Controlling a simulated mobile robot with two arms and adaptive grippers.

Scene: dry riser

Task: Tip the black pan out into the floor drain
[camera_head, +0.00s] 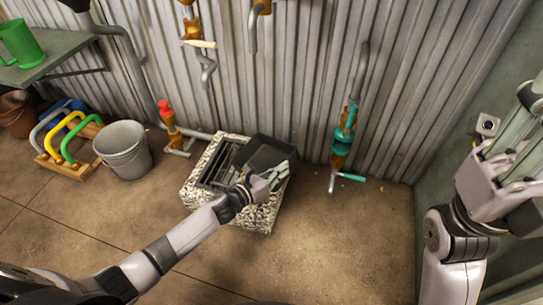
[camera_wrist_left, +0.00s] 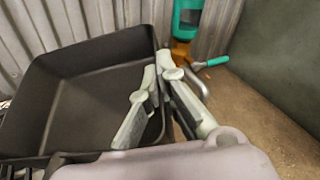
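The black pan (camera_head: 268,151) is over the right rear part of the floor drain, a speckled stone box (camera_head: 249,217) with a dark grate (camera_head: 217,163) on top. In the left wrist view the pan's dark inside (camera_wrist_left: 95,95) looks empty. My left gripper (camera_head: 279,174) is at the pan's right side. In the left wrist view its fingers (camera_wrist_left: 158,78) lie on either side of the pan's right wall and are closed on it. I cannot tell how far the pan is tilted. My right gripper (camera_head: 520,135) is raised at the right, with its fingers apart and empty.
A grey bucket (camera_head: 122,150) and a wooden rack with coloured handles (camera_head: 72,143) stand left of the drain. Corrugated wall is behind; floor in front is clear.

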